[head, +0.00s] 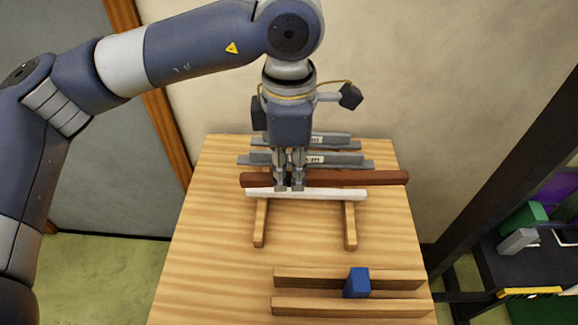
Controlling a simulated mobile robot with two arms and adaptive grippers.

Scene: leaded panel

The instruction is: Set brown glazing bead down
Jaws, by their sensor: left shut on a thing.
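The brown glazing bead (350,178) is a long reddish-brown bar lying left to right across the far half of the table in the head view. My left gripper (289,186) points down over its left part and is shut on it. The fingers hide a short stretch of the bead, and their tips reach the upper edge of a white bar (330,194) just in front. The bead's right end shows at the table's right edge. Whether its underside touches anything is hard to tell. My right gripper is not in view.
The white bar lies across two wooden strips (260,230) (350,232). Grey labelled bars (350,160) lie behind the bead. The table's (215,260) left front is clear. A dark post stands right.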

